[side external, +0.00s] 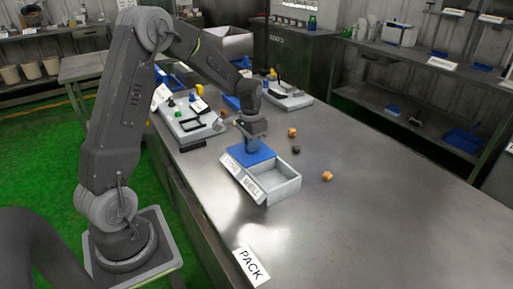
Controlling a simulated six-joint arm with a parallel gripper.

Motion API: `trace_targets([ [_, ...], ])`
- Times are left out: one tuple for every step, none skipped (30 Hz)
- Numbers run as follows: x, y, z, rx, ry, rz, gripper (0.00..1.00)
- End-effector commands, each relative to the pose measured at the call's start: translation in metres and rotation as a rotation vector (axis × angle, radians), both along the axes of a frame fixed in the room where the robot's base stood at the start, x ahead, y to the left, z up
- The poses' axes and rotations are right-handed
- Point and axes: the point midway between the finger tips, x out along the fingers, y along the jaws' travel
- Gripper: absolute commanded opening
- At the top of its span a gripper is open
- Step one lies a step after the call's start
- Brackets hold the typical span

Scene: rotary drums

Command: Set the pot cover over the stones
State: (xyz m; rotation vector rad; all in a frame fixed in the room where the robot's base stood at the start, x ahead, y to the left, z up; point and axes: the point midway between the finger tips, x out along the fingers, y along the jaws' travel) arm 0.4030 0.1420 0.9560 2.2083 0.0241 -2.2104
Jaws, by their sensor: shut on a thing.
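A pale two-part box (285,186) stands on the steel bench with label plates on its sloped front. The left plate is too small to read surely and the right one seems to read "SHELL". A flat blue cover (263,157) lies at the left, far compartment and hides its inside, so I see no stones there. Whether it rests fully on the rim I cannot tell. My gripper (252,146) points down right above the cover, shut on its upper part. The near right compartment is uncovered and looks empty.
Orange-brown lumps (327,176) (292,132) and a dark lump (296,150) lie loose to the right of the box. Fixture trays (190,132) (290,100) stand behind. A "PACK" label (251,265) lies at the front edge. The right front bench is clear.

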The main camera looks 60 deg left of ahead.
Motion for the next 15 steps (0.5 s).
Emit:
trace_targets([
  [0.0005, 0.0006, 0.0007, 0.002, -0.003, 0.0, 0.0],
  [0.0005, 0.0006, 0.0007, 0.002, -0.003, 0.0, 0.0],
  [0.0005, 0.0006, 0.0007, 0.002, -0.003, 0.0, 0.0],
  [0.0005, 0.0005, 0.0007, 0.003, -0.003, -0.001, 0.0],
  [0.0005, 0.0005, 0.0007, 0.003, -0.003, -0.001, 0.0],
  [0.0005, 0.0004, 0.0008, 0.003, -0.003, -0.001, 0.17],
  [0.0005, 0.0004, 0.0008, 0.003, -0.003, -0.001, 0.2],
  [0.0005, 0.0003, 0.0007, 0.003, -0.003, -0.001, 0.23],
  [0.0004, 0.0002, 0.0007, 0.002, -0.003, -0.001, 0.27],
  [0.0004, 0.0001, 0.0006, 0.002, -0.002, -0.001, 0.3],
  [0.0004, 0.0, 0.0006, 0.002, -0.002, -0.001, 0.33],
  [0.0003, 0.0, 0.0005, 0.002, -0.002, -0.001, 0.36],
  [0.0003, -0.0001, 0.0005, 0.002, -0.002, -0.001, 0.39],
  [0.0003, -0.0002, 0.0005, 0.002, -0.002, -0.001, 0.4],
  [0.0002, -0.0002, 0.0004, 0.002, -0.002, -0.001, 0.4],
])
